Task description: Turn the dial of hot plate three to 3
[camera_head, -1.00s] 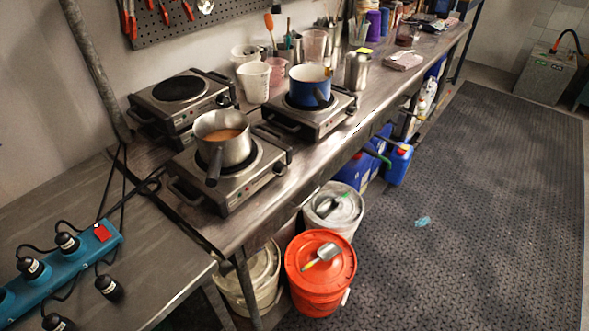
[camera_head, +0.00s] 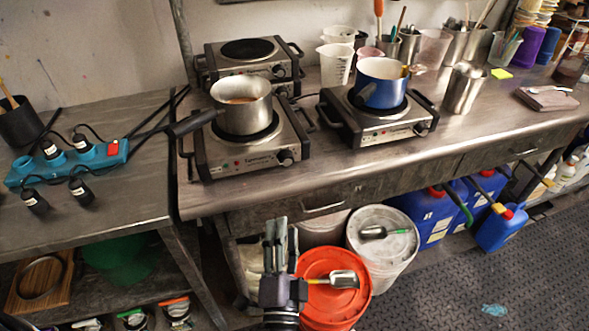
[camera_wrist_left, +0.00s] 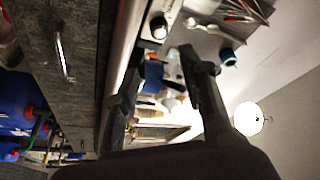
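Three hot plates stand on the steel bench in the head view. The back-left hot plate (camera_head: 245,68) is bare. The front-left hot plate (camera_head: 250,160) carries a steel saucepan (camera_head: 242,112), with its black dial (camera_head: 285,157) at the front right. The right hot plate (camera_head: 375,130) carries a blue pot (camera_head: 381,88), with its dial (camera_head: 420,129) on the front. I cannot tell which is number three or read the dial settings. My left gripper (camera_head: 280,230) is empty, fingers apart, below the bench edge. A black dial (camera_wrist_left: 158,27) shows in the left wrist view. My right gripper is out of view.
The saucepan handle (camera_head: 192,123) sticks out to the left. A drawer handle (camera_head: 323,209) is under the bench edge. An orange-lidded bucket (camera_head: 338,262) and a white bucket (camera_head: 390,245) stand below. A teal power strip (camera_head: 95,158) lies on the left table.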

